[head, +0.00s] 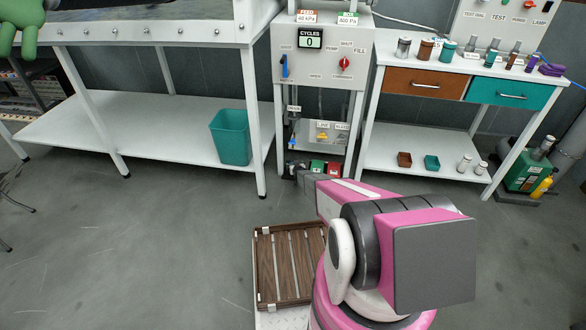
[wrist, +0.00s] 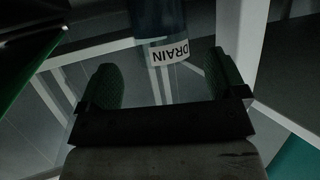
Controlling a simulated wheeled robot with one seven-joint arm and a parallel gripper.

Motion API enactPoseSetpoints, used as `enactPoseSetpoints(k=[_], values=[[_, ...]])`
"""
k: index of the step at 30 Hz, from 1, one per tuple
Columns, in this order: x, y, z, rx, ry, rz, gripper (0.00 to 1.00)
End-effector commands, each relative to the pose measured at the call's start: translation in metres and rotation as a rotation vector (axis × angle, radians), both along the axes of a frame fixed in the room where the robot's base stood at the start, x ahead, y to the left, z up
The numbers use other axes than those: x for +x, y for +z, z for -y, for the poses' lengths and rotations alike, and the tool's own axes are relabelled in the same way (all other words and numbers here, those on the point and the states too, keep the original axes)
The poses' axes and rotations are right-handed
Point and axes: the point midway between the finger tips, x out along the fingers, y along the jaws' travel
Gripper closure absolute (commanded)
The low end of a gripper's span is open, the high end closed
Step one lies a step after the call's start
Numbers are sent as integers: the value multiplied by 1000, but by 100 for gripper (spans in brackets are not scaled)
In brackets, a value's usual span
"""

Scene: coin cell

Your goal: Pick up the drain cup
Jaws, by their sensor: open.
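The drain cup (wrist: 166,18) is a dark bluish cylinder with a white DRAIN label (wrist: 169,52) at its lower end. It shows at the top centre of the wrist view, with the lettering upside down in the picture. My gripper (wrist: 160,65) is open, with one dark green finger pad on each side of the label in that view. Whether the pads touch the cup cannot be told. In the head view my arm reaches to the foot of the white machine (head: 326,70); its gripper end is small and dark there, and I cannot make out the cup.
White frame posts stand close around my gripper in the wrist view. Left of the machine is a white bench shelf (head: 120,125) with a teal bin (head: 230,138). A drawer table (head: 435,132) stands right.

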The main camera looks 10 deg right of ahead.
Motion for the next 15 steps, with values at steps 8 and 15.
enactPoseSetpoints(k=[8,15], values=[[32,-10,-5,0,0,0,10],[48,-16,-6,0,0,0,10]])
